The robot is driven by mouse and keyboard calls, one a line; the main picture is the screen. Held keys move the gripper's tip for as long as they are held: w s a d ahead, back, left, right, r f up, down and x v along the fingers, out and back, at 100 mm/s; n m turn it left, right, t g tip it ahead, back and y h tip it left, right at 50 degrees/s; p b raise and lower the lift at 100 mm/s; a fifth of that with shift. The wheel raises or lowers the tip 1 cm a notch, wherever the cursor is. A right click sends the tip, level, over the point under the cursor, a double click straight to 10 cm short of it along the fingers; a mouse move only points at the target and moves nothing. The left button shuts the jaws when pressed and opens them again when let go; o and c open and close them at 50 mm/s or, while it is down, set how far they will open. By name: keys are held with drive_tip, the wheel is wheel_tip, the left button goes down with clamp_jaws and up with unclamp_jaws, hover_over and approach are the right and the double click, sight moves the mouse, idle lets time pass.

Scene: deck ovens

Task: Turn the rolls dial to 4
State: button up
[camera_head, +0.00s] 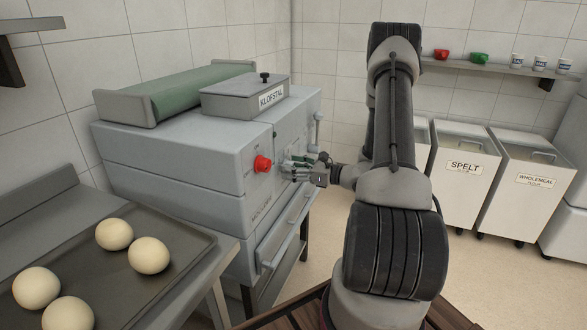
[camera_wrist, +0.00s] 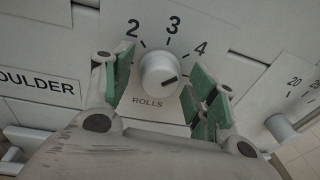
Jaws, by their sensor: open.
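The rolls dial (camera_wrist: 159,73) is a round white knob with a dark pointer line, on a pale panel above the word ROLLS. The numbers 2, 3 and 4 are printed around its top. My gripper (camera_wrist: 161,82) is open, with one green-padded finger to the left of the knob and one to the right. Gaps show between the pads and the knob. The right finger hides part of the panel past 4. In the head view my gripper (camera_head: 303,170) is at the machine's front and hides the dial.
A red button (camera_head: 262,164) sits on the machine (camera_head: 170,150) just left of my gripper. A second knob (camera_wrist: 281,128) with 20 and 25 is at the right in the wrist view. A handle bar (camera_head: 287,232) juts out below. A dough tray (camera_head: 165,275) stands front left.

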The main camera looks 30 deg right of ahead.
drive_tip(key=f+v, duration=0.1)
drive_tip(key=v, duration=1.1)
drive_tip(key=shift+r, duration=0.5)
